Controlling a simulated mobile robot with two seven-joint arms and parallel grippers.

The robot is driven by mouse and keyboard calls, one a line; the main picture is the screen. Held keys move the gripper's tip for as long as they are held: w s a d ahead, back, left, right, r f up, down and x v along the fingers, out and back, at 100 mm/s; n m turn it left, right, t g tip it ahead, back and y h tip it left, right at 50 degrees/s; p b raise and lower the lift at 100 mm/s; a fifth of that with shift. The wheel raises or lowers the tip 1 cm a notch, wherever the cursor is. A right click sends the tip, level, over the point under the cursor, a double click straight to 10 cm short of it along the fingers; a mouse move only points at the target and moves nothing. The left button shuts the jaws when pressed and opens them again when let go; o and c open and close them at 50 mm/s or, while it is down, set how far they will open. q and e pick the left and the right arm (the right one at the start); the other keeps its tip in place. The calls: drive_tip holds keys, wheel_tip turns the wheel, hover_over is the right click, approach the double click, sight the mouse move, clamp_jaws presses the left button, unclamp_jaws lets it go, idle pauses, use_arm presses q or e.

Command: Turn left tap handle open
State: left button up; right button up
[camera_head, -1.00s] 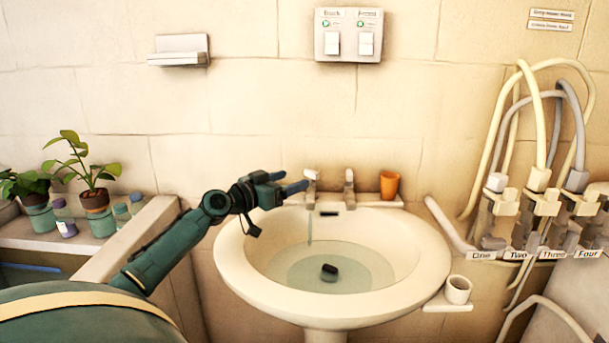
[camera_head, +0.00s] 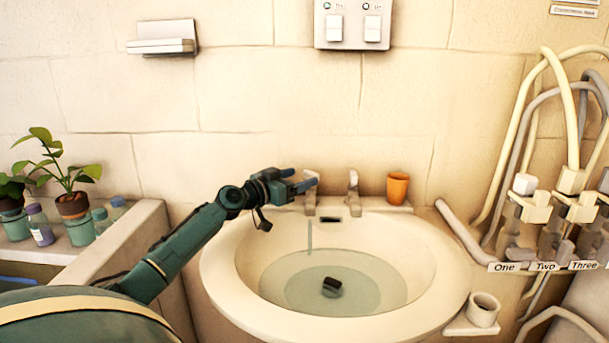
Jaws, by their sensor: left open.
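The left tap (camera_head: 310,196) stands on the back rim of the white washbasin (camera_head: 222,284). Its handle shows just past my fingertips, and a thin stream of water (camera_head: 309,238) falls below it into the basin. My left gripper (camera_head: 303,181) comes in from the left at tap height, its fingers pointing right at the tap. Its fingers are apart and empty. I cannot tell whether a fingertip touches the handle. The right tap (camera_head: 353,192) stands beside it. My right gripper is not in view.
An orange cup (camera_head: 398,187) stands right of the taps. A dark plug (camera_head: 332,286) lies in the basin water. Potted plants (camera_head: 72,205) and bottles stand on the left ledge. Hoses and valves (camera_head: 570,205) crowd the right wall. The space above the basin is clear.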

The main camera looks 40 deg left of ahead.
use_arm(q)
drive_tip(key=shift+w+r, duration=0.1)
drive_tip(key=shift+w, duration=0.5)
drive_tip(key=shift+w+d, duration=0.1)
drive_tip(key=shift+w, duration=0.75)
